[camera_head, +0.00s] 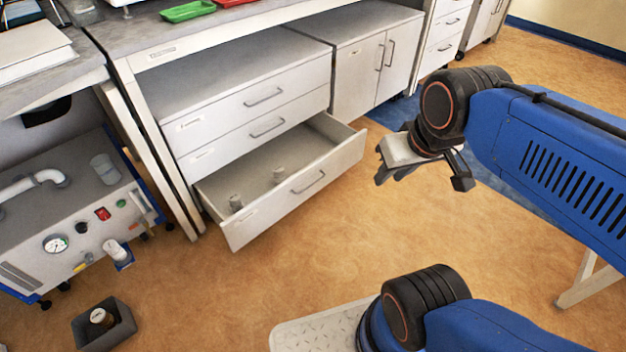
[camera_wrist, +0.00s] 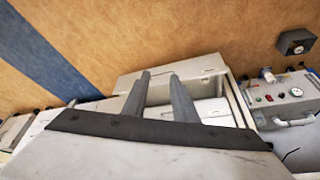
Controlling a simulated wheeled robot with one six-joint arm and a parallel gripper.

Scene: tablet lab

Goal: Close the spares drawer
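The spares drawer (camera_head: 260,222) is the bottom drawer of a grey-white cabinet and stands pulled well out. Its front has a bar handle (camera_head: 308,182), and its label is too small to read.
Two shut drawers (camera_head: 225,115) are above it, and a shut two-door cupboard (camera_head: 360,70) is to the right. A wheeled pump unit (camera_head: 75,225) stands at left, with a dark bin (camera_head: 120,335) on the floor. The brown floor (camera_head: 330,250) before the drawer is clear.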

